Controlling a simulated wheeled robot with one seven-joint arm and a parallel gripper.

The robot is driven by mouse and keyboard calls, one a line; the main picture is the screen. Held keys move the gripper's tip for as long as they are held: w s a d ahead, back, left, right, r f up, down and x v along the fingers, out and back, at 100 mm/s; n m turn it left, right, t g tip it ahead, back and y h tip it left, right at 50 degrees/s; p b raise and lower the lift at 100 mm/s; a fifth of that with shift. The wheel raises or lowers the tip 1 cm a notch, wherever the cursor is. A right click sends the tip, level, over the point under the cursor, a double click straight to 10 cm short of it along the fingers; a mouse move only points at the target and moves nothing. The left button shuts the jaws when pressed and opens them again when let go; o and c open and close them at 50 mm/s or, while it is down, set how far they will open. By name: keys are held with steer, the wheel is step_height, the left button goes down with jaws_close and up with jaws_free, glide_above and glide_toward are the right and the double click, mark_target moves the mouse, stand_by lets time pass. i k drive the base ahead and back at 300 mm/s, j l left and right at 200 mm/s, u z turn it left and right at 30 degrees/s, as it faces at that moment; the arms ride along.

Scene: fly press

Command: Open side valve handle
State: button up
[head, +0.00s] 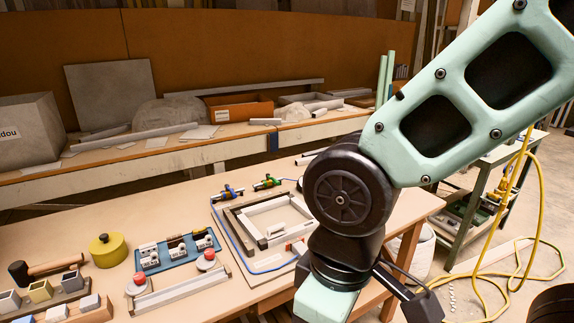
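A fly-press board (222,218) lies on the wooden table with a pale square frame on it. I cannot tell from this view whether any handle is turned open or closed. My arm comes down from the upper right and hides the board's right part.
A blue tray with switches (180,262), a yellow round pot (108,250), a mallet (45,268) and small blocks stand on the table's left. A pale bar with red buttons (180,292) lies in front. Yellow hose (480,270) hangs at right.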

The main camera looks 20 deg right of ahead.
mark_target(267, 175)
steer(key=i+j+z, duration=0.15)
steer(key=i, duration=0.35)
steer(key=i+j+z, duration=0.1)
steer(key=i, duration=0.4)
